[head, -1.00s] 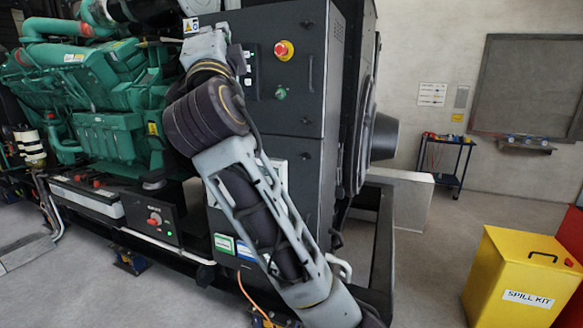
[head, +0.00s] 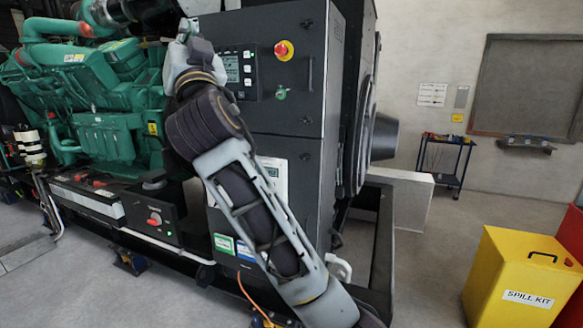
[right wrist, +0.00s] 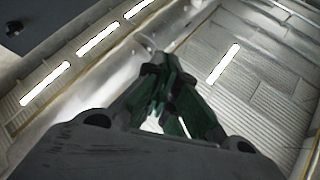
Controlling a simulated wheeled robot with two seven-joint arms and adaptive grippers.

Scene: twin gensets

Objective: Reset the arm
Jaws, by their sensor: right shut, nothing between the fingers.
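My right arm comes in from the bottom of the head view and rises up and left in front of a dark control cabinet (head: 290,60). My right gripper (head: 186,30) is at the raised end of the arm, small and partly lost against the green engine and dark parts behind it. In the right wrist view the fingers of the right gripper (right wrist: 160,62) come together with nothing between them. They point toward the ceiling with its bright strip lights (right wrist: 100,38). My left gripper is in neither view.
A green engine (head: 95,85) stands at left. The cabinet carries a display (head: 232,68), a red knob (head: 284,50) and a green knob (head: 281,93). A yellow spill kit box (head: 505,275) stands at right, a trolley (head: 450,155) farther back. Floor between them is clear.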

